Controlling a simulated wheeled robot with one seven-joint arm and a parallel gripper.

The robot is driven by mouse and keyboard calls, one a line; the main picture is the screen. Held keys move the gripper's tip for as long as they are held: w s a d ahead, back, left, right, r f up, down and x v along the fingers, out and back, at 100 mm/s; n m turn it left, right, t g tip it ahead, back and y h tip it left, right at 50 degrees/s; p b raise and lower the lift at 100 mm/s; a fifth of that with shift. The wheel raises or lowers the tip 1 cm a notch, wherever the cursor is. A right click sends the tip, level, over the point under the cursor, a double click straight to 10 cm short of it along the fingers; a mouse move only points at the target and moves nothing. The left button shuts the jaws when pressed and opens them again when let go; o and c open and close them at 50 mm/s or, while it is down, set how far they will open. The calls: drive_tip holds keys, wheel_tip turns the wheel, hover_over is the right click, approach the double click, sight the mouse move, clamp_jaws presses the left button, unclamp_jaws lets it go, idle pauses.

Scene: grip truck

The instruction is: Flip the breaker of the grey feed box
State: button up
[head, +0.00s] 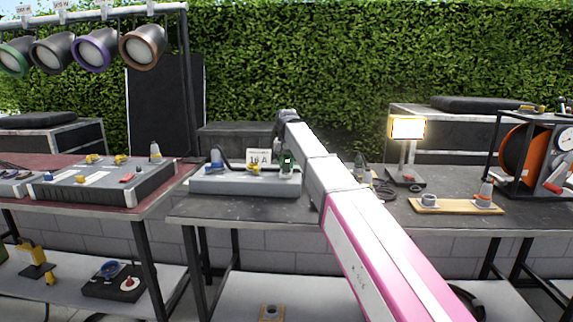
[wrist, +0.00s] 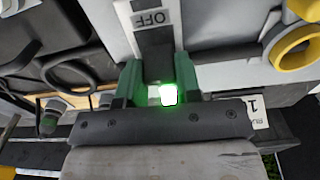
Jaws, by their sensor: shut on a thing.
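The grey feed box (head: 245,184) lies on the middle dark table, with a label (head: 258,157) reading 16 A standing on it. My gripper (head: 287,163) reaches down at the box's right end, beside that label. In the wrist view my gripper's green fingers (wrist: 160,82) straddle the dark breaker lever (wrist: 157,60) and are shut on it. An OFF mark (wrist: 152,18) shows upside down beyond the lever. A bright green lamp (wrist: 168,95) glows between the fingers. The lever's tip is partly hidden by the fingers and glare.
A second grey box (head: 110,186) lies on the left table with coloured plugs. To the right stand a lit lamp (head: 407,128), a wooden board (head: 455,206) and an orange cable reel (head: 524,150). A yellow ring (wrist: 295,45) is close right of the fingers in the wrist view.

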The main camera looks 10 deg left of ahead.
drive_tip(key=o, duration=0.9)
wheel_tip(320, 180, up, 10)
drive_tip(key=shift+r, duration=0.1)
drive_tip(key=shift+s+r, duration=0.1)
drive_tip(key=shift+r, duration=0.2)
